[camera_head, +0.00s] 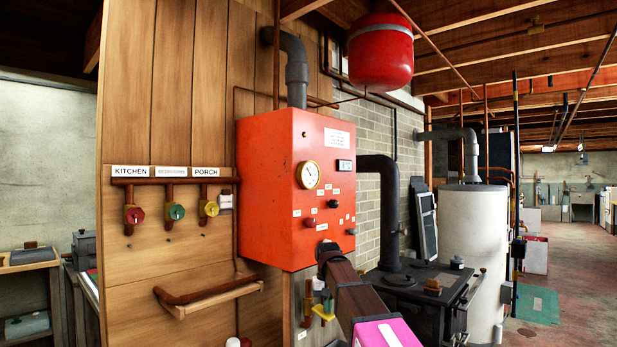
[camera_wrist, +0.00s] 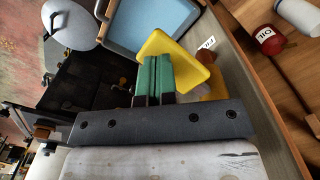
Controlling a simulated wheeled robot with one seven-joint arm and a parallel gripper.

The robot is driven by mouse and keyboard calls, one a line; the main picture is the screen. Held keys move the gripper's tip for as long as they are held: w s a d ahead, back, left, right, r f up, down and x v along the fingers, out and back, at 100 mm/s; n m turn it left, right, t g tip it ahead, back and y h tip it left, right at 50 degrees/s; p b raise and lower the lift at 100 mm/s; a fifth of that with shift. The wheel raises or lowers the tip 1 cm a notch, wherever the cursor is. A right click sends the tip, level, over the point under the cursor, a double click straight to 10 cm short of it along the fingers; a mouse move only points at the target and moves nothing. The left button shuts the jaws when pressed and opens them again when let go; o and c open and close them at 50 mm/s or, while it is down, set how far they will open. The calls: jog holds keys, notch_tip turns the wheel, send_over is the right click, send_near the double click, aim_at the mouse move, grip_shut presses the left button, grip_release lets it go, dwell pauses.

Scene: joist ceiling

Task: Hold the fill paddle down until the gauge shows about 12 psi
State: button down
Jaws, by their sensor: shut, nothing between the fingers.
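The fill paddle is a yellow plate (camera_wrist: 180,55) in the wrist view, beside a small white label. In the head view a yellow piece (camera_head: 323,313) shows below the orange boiler box. My gripper's green fingers (camera_wrist: 153,77) are together and empty, overlapping the paddle's left part in the wrist view. I cannot tell whether they touch it or how far it is pressed. The round gauge (camera_head: 308,175) is on the boiler front, white-faced with a brass rim. Its reading is too small to make out.
The orange boiler box (camera_head: 265,190) hangs above my gripper. A black stove (camera_head: 410,290) with a thick flue pipe (camera_head: 385,200) stands to the right. A wooden rail shelf (camera_head: 210,298) is to the left. A red oil can (camera_wrist: 266,40) shows in the wrist view.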

notch_tip(320, 180, up, 7)
dwell(0.6)
